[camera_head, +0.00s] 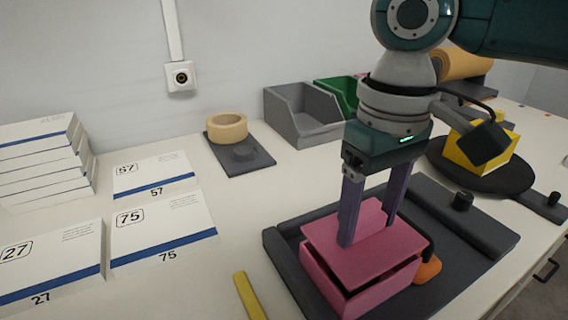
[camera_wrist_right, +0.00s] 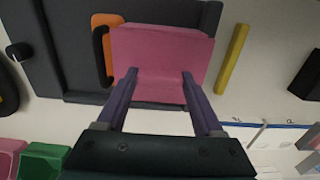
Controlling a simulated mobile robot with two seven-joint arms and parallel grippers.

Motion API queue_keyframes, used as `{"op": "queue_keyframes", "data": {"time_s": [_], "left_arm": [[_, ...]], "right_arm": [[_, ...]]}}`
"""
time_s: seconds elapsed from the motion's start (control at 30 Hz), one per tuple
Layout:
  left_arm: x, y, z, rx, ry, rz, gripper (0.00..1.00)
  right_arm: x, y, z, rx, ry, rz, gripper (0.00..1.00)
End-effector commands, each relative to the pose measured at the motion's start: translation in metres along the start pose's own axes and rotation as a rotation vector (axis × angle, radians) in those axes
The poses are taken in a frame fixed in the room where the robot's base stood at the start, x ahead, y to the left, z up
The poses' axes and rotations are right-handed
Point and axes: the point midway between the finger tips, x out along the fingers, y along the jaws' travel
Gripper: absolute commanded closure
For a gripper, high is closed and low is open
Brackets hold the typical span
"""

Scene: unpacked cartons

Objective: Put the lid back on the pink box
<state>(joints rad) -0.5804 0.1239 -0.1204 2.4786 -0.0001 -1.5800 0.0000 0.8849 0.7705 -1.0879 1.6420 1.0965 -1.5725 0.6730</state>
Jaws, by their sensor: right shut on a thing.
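The pink box (camera_head: 372,292) sits in the dark grey tray at the front of the table. My right gripper (camera_head: 368,230) points down from above and is shut on the lid. The wrist view also shows the lid (camera_wrist_right: 162,45) between and beyond the fingertips (camera_wrist_right: 159,73), hiding most of the box. I cannot tell whether the lid rests fully on the rim. My left gripper is out of view.
An orange and black tool (camera_head: 428,268) lies close against the box's right side. A yellow bar (camera_head: 250,296) lies left of the tray (camera_head: 284,262). White cartons (camera_head: 160,225) fill the left, with a tape roll (camera_head: 227,126) and grey bin (camera_head: 300,115) behind.

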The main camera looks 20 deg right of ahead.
Motion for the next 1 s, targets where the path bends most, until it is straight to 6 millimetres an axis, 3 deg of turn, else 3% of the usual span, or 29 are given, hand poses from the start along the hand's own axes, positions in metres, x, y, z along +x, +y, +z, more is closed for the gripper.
{"op": "queue_keyframes", "data": {"time_s": [0.73, 0.77, 1.0], "left_arm": [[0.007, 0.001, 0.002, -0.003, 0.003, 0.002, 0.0], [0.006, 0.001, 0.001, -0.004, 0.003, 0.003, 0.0], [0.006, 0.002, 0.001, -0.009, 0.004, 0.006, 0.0]], "right_arm": [[0.023, 0.0, 0.0, 0.0, 0.0, 0.0, 0.86], [0.022, 0.0, 0.0, 0.0, 0.0, 0.0, 0.28], [0.022, 0.0, 0.0, 0.0, 0.0, 0.0, 0.01]]}}
